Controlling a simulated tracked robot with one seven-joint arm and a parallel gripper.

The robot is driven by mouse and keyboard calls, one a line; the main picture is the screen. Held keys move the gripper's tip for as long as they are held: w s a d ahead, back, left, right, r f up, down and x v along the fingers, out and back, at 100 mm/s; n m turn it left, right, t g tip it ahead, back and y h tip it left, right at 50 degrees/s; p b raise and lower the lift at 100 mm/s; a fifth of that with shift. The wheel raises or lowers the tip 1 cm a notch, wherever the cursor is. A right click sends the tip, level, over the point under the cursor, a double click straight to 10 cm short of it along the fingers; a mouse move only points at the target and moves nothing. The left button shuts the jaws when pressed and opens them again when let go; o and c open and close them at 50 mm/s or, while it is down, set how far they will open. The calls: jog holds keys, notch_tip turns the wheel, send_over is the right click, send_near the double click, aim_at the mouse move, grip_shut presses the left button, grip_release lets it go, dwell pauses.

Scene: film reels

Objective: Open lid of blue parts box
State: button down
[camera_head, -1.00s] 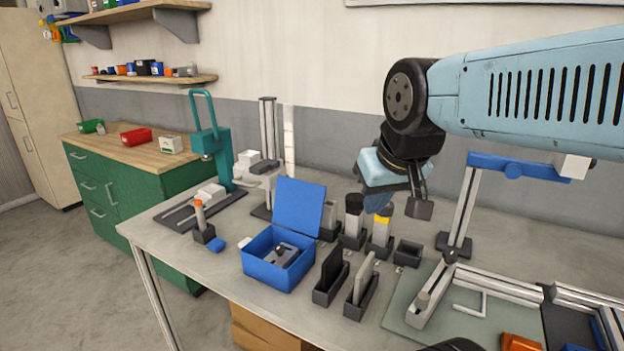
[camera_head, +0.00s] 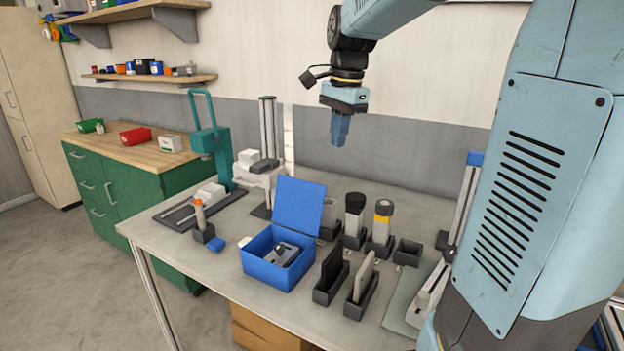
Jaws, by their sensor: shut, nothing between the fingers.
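The blue parts box (camera_head: 271,274) stands on the grey workbench, left of the middle. Its blue lid (camera_head: 299,205) is open and stands upright, leaning slightly back, at the rear of the box. Grey and dark metal parts (camera_head: 283,254) lie inside. My gripper (camera_head: 339,138) points down in the air above and to the right of the box. It is shut and empty, apart from the box and lid.
Black holders with upright plates (camera_head: 362,281) and dark cylinders (camera_head: 354,215) stand right of the box. A teal press (camera_head: 211,140) and an orange-topped tool (camera_head: 200,216) are to its left. The front left of the workbench (camera_head: 205,272) is clear.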

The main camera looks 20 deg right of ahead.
jog(key=w+d+f+m+g+y, duration=0.1)
jog(key=w+d+f+m+g, duration=0.15)
jog(key=w+m, duration=0.35)
jog(key=w+d+f+m+g+y, duration=0.1)
jog(key=w+d+f+m, duration=0.2)
jog(key=w, duration=0.5)
jog(key=w+d+f+m+g+y, duration=0.1)
jog(key=w+f+m, duration=0.35)
jog(key=w, duration=0.25)
jog(key=x, duration=0.9)
jog(key=shift+s+a, duration=0.1)
jog(key=shift+s, duration=0.3)
jog(key=shift+s+a+r, duration=0.2)
jog(key=shift+s+a, duration=0.45)
jog(key=shift+a, duration=0.05)
jog(key=shift+s+a+r, duration=0.15)
jog(key=shift+s+a, duration=0.5)
jog(key=shift+a, duration=0.1)
